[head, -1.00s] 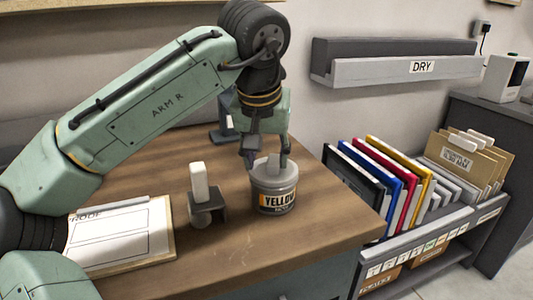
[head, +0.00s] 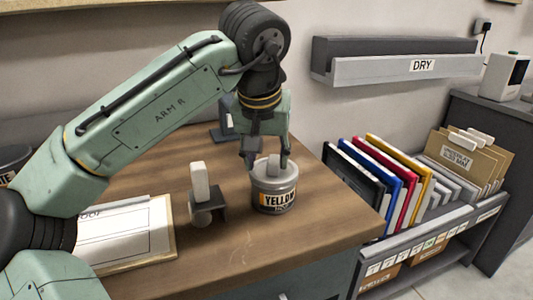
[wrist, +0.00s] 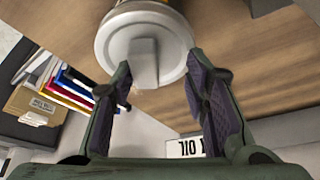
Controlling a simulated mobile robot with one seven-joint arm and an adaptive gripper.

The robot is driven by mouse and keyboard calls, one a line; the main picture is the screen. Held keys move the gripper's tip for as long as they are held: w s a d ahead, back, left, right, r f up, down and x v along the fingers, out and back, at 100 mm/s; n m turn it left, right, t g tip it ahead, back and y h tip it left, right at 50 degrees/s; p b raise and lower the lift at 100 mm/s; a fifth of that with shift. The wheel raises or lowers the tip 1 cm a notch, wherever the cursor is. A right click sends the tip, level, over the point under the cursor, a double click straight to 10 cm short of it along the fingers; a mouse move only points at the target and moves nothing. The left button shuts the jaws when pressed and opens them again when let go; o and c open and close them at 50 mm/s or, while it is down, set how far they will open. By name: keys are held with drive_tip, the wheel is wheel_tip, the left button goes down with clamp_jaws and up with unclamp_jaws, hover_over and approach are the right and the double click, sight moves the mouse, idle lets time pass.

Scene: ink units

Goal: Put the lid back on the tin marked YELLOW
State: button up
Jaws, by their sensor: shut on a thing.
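The tin marked YELLOW (head: 273,196) stands upright near the table's right edge in the head view. Its grey lid (head: 261,171), with a block-shaped handle (head: 274,163), is on top of the tin. Whether it is pressed fully flush I cannot tell. My gripper (head: 267,163) points down over the tin, with a finger on each side of the handle, and is shut on the lid. In the wrist view the lid (wrist: 112,42) and its handle (wrist: 145,62) show near the fingertips (wrist: 158,70); the exact contact is unclear.
A white block on a dark bracket (head: 207,210) stands left of the tin. A clipboard with paper (head: 125,235) lies at the table's left. Coloured folders (head: 385,175) stand in a rack beyond the right edge. A DRY shelf (head: 405,70) hangs on the wall.

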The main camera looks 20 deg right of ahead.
idle(0.9)
drive_tip(key=o, duration=1.2)
drive_tip(key=shift+o, duration=0.5)
drive_tip(key=o, duration=0.4)
drive_tip(key=shift+r+p, duration=3.45)
drive_tip(key=shift+r, duration=0.1)
